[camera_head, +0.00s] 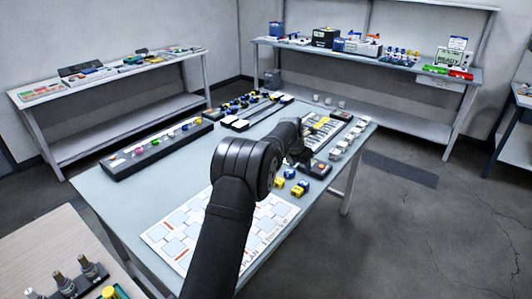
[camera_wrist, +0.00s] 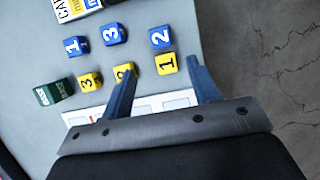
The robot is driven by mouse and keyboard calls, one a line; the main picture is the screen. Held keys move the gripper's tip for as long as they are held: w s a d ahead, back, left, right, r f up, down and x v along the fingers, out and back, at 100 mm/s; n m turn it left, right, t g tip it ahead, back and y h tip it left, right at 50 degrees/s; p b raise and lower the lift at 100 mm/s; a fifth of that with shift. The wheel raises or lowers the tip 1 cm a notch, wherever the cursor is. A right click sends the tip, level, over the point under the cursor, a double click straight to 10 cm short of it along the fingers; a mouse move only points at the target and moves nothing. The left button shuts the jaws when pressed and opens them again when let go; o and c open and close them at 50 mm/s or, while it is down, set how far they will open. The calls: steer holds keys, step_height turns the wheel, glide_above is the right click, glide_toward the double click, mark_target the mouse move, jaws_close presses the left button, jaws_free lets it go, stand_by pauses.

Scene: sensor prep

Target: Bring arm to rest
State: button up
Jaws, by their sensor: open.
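My black arm reaches over the middle of the grey-blue table (camera_head: 110,205). In the wrist view my gripper (camera_wrist: 161,64) is open, its two blue fingers spread apart with nothing held. Below it lie blue cubes marked 1 (camera_wrist: 75,46), 3 (camera_wrist: 112,33) and 2 (camera_wrist: 160,37). Yellow cubes marked 3 (camera_wrist: 89,82), 2 (camera_wrist: 124,70) and 1 (camera_wrist: 166,64) lie nearer. The yellow 1 appears between the fingertips; the left finger overlaps the yellow 2. A green block (camera_wrist: 53,92) sits at left. In the head view the fingers are mostly hidden by my arm.
A white printed sheet (camera_head: 170,235) lies at the table's front. A dark strip with coloured pieces (camera_head: 150,150) stands at left. White pieces (camera_head: 340,148) line the right edge. Side benches stand at the walls. A wooden surface (camera_head: 40,245) is at front left.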

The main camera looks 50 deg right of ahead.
mark_target(304, 183)
steer(key=x, duration=1.2)
steer(key=shift+f, duration=0.1)
